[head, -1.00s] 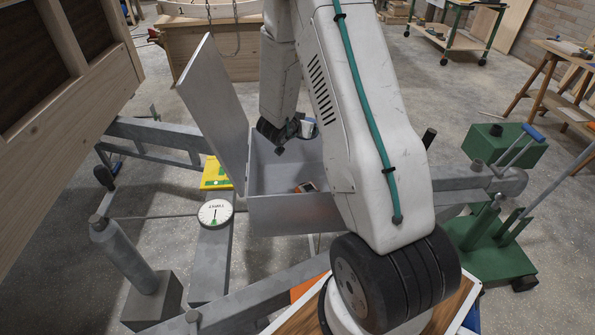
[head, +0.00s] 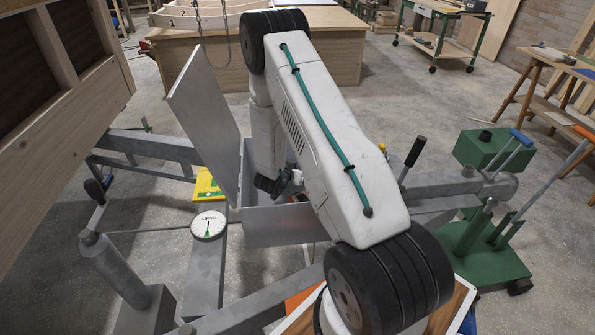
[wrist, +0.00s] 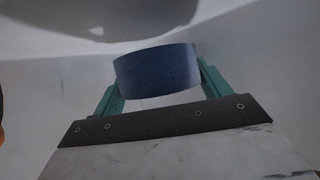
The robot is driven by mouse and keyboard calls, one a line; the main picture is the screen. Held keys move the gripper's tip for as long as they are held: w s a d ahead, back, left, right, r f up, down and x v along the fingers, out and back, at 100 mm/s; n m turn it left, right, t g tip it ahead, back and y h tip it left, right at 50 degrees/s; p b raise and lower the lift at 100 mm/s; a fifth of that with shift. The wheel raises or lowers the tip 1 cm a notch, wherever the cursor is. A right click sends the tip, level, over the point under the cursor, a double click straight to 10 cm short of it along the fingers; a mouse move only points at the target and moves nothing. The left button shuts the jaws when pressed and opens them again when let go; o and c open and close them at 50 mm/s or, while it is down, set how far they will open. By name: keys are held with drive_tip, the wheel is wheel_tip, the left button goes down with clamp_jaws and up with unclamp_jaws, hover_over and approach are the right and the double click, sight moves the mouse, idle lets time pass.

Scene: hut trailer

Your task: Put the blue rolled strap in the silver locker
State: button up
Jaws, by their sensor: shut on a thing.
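The silver locker (head: 280,226) is an open grey metal box on the trailer frame, its lid (head: 205,105) raised on the left side. My gripper (head: 268,185) reaches down inside the locker, below its raised lid. The blue rolled strap (wrist: 155,72) sits between the green fingers of my gripper in the wrist view, and they are shut on it. Pale grey surfaces surround it there. In the head view my arm hides the strap and much of the locker's inside.
A small white thing (head: 298,178) shows inside the locker beside my gripper. A round white dial (head: 208,225) and a yellow piece (head: 207,186) lie left of the locker. A black-handled lever (head: 414,153) and a green stand (head: 488,250) are on the right.

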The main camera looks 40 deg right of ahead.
drive_tip(key=shift+f, duration=0.6)
drive_tip(key=o, duration=1.1)
drive_tip(key=shift+r, duration=0.2)
drive_tip(key=v, duration=0.8)
drive_tip(key=shift+d+r, duration=0.2)
drive_tip(key=shift+r, duration=0.1)
